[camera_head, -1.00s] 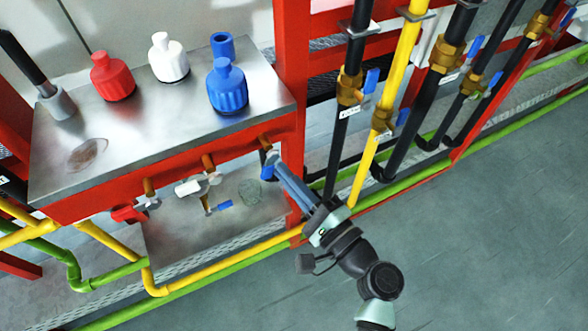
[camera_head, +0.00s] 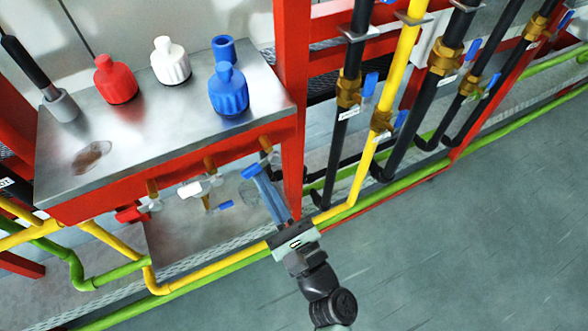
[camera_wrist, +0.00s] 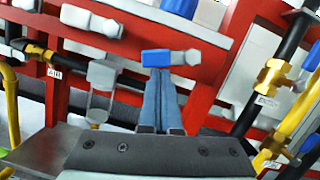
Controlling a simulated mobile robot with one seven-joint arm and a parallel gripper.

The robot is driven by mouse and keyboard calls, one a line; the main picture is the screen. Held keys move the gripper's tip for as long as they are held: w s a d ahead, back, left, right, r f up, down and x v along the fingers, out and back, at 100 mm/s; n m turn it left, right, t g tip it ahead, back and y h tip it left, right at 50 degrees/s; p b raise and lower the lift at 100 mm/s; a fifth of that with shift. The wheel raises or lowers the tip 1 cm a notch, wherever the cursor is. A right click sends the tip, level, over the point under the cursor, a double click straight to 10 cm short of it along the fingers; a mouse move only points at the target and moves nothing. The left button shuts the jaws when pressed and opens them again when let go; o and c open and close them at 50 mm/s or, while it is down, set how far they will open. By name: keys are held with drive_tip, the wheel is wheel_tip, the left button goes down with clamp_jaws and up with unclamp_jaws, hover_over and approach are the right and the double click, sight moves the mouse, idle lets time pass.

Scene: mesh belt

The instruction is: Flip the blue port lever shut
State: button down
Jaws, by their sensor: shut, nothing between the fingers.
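The blue port (camera_wrist: 157,58), a small blue piece with a grey end (camera_wrist: 188,57), shows at the centre of the wrist view, right at my fingertips. In the head view it is at the right end of the red bench front, with bright blue (camera_head: 250,172) showing beside my fingertips. I cannot tell which part is its lever or how the lever is turned. My gripper (camera_head: 260,176) is shut and empty, its blue-grey fingers pointing up at the port. In the wrist view my fingertips (camera_wrist: 163,74) overlap the lower edge of the blue piece; contact cannot be told.
The white port (camera_head: 200,187) and red port (camera_head: 132,213) sit left along the bench front. Red, white and blue bottles stand on the steel top (camera_head: 150,130). A red post (camera_head: 292,90) and vertical pipes with brass valves (camera_head: 348,90) stand to the right. The floor (camera_head: 480,240) is clear.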

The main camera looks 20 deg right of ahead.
drive_tip(key=shift+a+r+m+h+p, duration=0.2)
drive_tip(key=shift+a+r+m+h, duration=0.1)
drive_tip(key=shift+m, duration=0.7)
drive_tip(key=shift+a+r+m+h+p, duration=0.15)
drive_tip(key=shift+a+r+m+h, duration=0.1)
drive_tip(key=shift+m, duration=0.75)
wheel_tip(320, 180, down, 5)
drive_tip(key=b, duration=0.5)
drive_tip(key=r+v, duration=0.1)
drive_tip(key=v, duration=0.8)
drive_tip(key=shift+s+d+f, duration=0.15)
drive_tip(key=shift+s+d, duration=0.15)
drive_tip(key=shift+s, duration=0.2)
